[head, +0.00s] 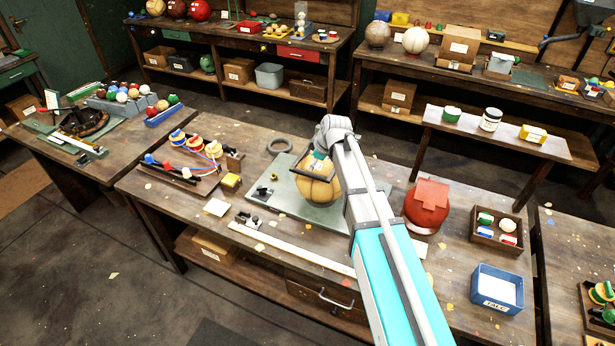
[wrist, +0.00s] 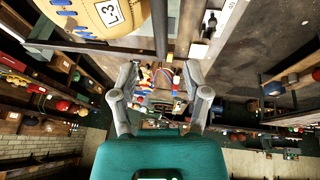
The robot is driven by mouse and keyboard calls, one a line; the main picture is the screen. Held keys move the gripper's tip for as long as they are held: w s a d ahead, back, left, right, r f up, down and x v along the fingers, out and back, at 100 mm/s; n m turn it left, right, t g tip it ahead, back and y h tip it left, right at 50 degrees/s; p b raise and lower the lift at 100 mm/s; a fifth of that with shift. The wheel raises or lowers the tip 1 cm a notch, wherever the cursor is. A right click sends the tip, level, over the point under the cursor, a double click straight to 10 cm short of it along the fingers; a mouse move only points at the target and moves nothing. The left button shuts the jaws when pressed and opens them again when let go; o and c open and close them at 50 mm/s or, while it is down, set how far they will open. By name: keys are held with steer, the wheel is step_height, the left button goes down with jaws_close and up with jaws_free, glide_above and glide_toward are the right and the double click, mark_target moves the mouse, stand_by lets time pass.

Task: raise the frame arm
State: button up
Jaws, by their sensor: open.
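A tan leather ball (head: 318,186) sits on a grey-green plate (head: 283,186) on the middle bench. A dark frame arm (head: 300,165) runs by the ball in the head view. My gripper (head: 319,160) is above and behind the ball, mostly hidden by my own arm. In the wrist view, my gripper (wrist: 161,68) is open with its two fingers wide apart. A dark bar (wrist: 160,30), seemingly the frame arm, points in between the fingertips; I cannot tell whether they touch it. The ball (wrist: 95,15), labelled L-3, shows at the upper left there.
A red ball (head: 427,203) with a red patch stands right of my arm. A wooden tray (head: 484,238) and a blue bin (head: 497,289) are farther right. A dark ring (head: 280,145) lies behind the plate. A rack of coloured pieces (head: 190,165) stands at the left.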

mark_target(308, 173)
steer(key=shift+b+x, duration=3.1)
steer(key=shift+x, duration=0.65)
